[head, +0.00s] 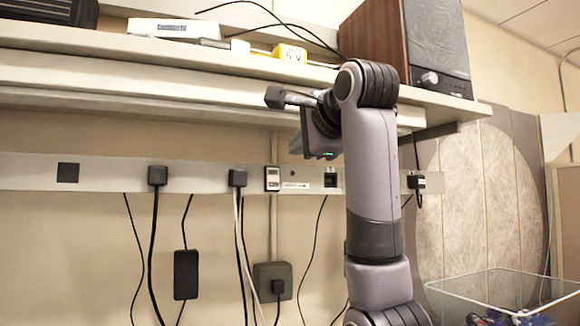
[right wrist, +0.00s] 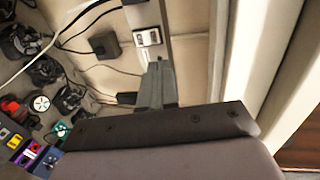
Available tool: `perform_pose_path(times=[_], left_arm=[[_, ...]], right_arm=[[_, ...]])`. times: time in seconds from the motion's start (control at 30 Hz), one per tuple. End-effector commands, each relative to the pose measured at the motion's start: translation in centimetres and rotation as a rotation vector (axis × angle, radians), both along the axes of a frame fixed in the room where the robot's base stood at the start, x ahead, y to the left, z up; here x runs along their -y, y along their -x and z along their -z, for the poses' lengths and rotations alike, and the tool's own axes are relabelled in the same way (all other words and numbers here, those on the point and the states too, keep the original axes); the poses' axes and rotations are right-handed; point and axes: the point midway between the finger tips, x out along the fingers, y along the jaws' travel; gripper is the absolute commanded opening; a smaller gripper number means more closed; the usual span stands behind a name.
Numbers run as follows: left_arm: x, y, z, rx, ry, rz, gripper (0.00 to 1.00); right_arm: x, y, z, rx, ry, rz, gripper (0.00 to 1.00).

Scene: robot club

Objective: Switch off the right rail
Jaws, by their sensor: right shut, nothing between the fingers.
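A long grey power rail (head: 110,172) runs along the wall below the shelf in the head view. A white switch unit with a dark part (head: 272,179) sits on it left of my right arm; whether it is on or off is too small to tell. The switch unit also shows in the right wrist view (right wrist: 148,38), beyond the fingertips. My right gripper (head: 298,146) is above and to the right of the switch unit in the head view, apart from it, and partly hidden by its own hand. Its fingers (right wrist: 160,68) are shut and empty. My left gripper is out of view.
Black plugs (head: 157,175) and hanging cables crowd the rail. A shelf (head: 200,62) juts out above it, carrying a speaker (head: 436,45) and a yellow box (head: 290,53). A wire basket (head: 500,290) stands lower right. Several small items (right wrist: 40,102) lie below.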

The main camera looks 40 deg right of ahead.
Motion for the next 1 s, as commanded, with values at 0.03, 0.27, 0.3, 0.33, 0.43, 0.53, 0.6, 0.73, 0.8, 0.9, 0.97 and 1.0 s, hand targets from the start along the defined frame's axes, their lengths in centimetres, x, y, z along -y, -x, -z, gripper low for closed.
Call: perform_pose_path(times=[0.03,0.27,0.3,0.33,0.43,0.53,0.6,0.73,0.8,0.9,0.97,1.0], left_arm=[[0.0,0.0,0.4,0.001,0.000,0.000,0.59],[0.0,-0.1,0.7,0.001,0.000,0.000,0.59],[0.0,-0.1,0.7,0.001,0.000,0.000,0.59],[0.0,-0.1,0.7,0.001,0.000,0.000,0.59],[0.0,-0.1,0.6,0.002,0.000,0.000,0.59],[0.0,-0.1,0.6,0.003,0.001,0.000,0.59],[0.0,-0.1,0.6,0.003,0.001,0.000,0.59],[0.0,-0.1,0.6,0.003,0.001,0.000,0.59],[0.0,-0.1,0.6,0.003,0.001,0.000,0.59],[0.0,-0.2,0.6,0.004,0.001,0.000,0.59],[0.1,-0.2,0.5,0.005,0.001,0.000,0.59],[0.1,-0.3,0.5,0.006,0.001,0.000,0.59]], right_arm=[[-0.3,0.9,-0.3,0.004,0.000,-0.002,0.00],[-0.6,2.7,-1.3,0.000,-0.001,-0.001,0.00],[-0.7,2.8,-1.3,0.000,0.000,-0.001,0.00],[-0.7,2.8,-1.3,0.000,0.000,0.000,0.00],[-0.7,2.9,-1.4,0.000,0.000,0.000,0.00],[-0.7,2.9,-1.4,0.000,0.000,0.000,0.00],[-0.7,2.9,-1.4,0.000,0.000,0.000,0.00],[-0.7,2.8,-1.4,0.000,0.000,0.000,0.00],[-0.7,2.8,-1.4,0.000,0.000,0.000,0.00],[-0.7,2.8,-1.4,0.000,-0.001,0.000,0.00],[-0.7,2.8,-1.4,0.000,0.000,0.000,0.00],[-0.7,2.8,-1.4,0.000,0.000,0.000,0.00]])
